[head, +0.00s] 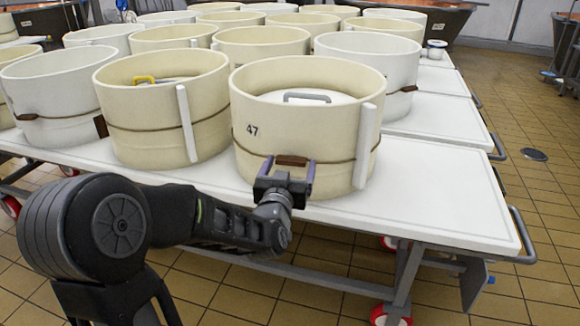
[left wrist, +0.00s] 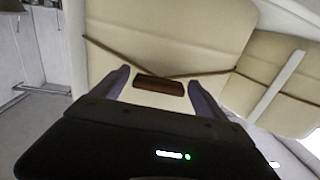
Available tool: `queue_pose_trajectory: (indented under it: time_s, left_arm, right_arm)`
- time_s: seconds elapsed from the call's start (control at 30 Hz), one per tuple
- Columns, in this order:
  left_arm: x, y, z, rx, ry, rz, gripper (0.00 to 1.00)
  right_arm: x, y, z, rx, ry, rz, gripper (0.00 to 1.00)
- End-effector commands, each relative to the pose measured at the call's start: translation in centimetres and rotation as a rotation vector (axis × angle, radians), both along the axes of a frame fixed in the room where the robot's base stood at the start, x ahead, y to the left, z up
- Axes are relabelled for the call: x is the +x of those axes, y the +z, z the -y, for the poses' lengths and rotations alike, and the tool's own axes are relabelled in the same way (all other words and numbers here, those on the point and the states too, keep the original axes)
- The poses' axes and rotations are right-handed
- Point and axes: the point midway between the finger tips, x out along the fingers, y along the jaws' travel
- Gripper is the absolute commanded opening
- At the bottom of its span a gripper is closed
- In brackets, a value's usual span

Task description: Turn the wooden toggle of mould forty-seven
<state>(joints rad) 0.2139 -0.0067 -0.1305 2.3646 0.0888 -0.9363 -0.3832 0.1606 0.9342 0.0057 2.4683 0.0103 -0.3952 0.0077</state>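Mould forty-seven (head: 260,110) is a cream round hoop with the number 47 on its wall, standing at the front of the white table. Its brown wooden toggle (head: 292,160) sits on a cord around the wall; it also shows in the left wrist view (left wrist: 158,86). My left gripper (head: 287,172) is open, its purple fingers on either side of the toggle. In the left wrist view the fingers (left wrist: 158,88) stand apart with the toggle between and just beyond them; I cannot tell whether they touch it. My right gripper is not in view.
Another cream mould (head: 140,130) stands close to the left, and a white mould (head: 370,62) stands behind to the right. The white table (head: 450,205) is bare at the right, with a grey handle (head: 522,235) at its end. Several more moulds fill the back.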

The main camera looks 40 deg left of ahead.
Motion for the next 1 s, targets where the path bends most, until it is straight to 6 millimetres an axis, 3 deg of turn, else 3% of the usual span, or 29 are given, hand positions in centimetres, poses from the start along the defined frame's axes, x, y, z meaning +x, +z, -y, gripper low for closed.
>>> queue_pose_trajectory:
  time_s: [0.67,1.0]
  left_arm:
    - [-0.03,0.0,0.01,0.0,0.0,0.0,0.28]
    - [-0.03,0.01,0.0,0.031,0.0,-0.014,0.28]
  right_arm:
    - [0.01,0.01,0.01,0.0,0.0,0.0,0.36]
    - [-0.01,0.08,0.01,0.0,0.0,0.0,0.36]
